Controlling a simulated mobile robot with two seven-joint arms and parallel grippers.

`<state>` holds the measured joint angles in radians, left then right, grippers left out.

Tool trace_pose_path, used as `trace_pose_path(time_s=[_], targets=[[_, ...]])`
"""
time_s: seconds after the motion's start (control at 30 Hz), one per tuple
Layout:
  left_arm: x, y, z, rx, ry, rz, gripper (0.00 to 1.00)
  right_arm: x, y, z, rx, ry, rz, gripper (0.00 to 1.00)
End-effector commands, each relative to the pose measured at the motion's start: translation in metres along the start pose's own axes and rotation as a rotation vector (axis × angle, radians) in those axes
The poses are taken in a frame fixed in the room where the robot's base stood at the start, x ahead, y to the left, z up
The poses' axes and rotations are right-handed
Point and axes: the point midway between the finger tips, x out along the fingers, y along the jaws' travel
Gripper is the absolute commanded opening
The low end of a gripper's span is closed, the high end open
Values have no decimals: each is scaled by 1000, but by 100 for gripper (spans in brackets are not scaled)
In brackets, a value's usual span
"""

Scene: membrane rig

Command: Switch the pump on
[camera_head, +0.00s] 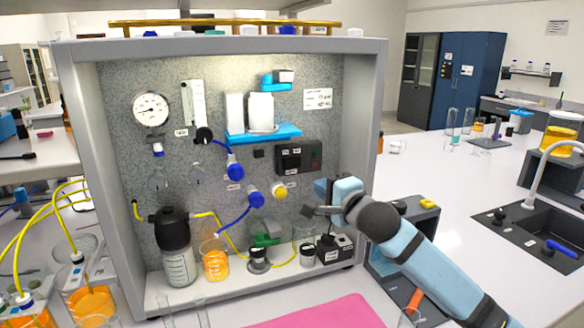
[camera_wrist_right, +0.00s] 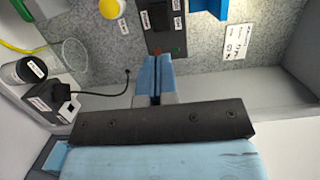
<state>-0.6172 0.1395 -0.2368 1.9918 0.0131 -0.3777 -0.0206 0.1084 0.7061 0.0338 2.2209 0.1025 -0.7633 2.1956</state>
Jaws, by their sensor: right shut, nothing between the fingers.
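A dark control box (camera_head: 298,157) with labels and small windows is fixed to the speckled back panel. In the right wrist view the same box (camera_wrist_right: 166,25) has small red and green spots at its near edge. A black device (camera_head: 335,247) with a cord stands on the cabinet floor at right; it also shows in the wrist view (camera_wrist_right: 52,97). I cannot tell which unit carries the pump's switch. My right gripper (camera_head: 320,187) is shut and empty, below and right of the control box. In the wrist view its blue fingertips (camera_wrist_right: 155,60) point at the box's edge, seemingly apart from it. My left gripper is out of view.
A yellow knob (camera_head: 280,190) and blue knobs (camera_head: 256,199) are left of the gripper. A blue shelf (camera_head: 262,132) is above. A beaker of orange liquid (camera_head: 215,262) and a black-topped bottle (camera_head: 178,265) stand on the cabinet floor. The cabinet's right wall (camera_head: 364,110) is close.

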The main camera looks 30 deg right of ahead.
Motion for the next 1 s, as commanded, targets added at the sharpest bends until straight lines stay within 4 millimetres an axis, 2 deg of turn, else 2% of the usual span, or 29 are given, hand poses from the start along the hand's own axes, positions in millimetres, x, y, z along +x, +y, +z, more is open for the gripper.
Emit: trace_pose_path(time_s=[0.17,0.4,0.6,0.8,1.0], targets=[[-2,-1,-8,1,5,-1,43,30,-3,-1,-2,1,-2,0],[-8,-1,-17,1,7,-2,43,82,-4,-1,-3,2,-1,0],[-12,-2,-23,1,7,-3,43,115,-3,-1,-2,1,0,0],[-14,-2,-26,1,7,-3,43,131,-2,-1,-2,1,-1,0],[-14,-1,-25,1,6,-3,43,133,0,0,-2,0,1,0]])
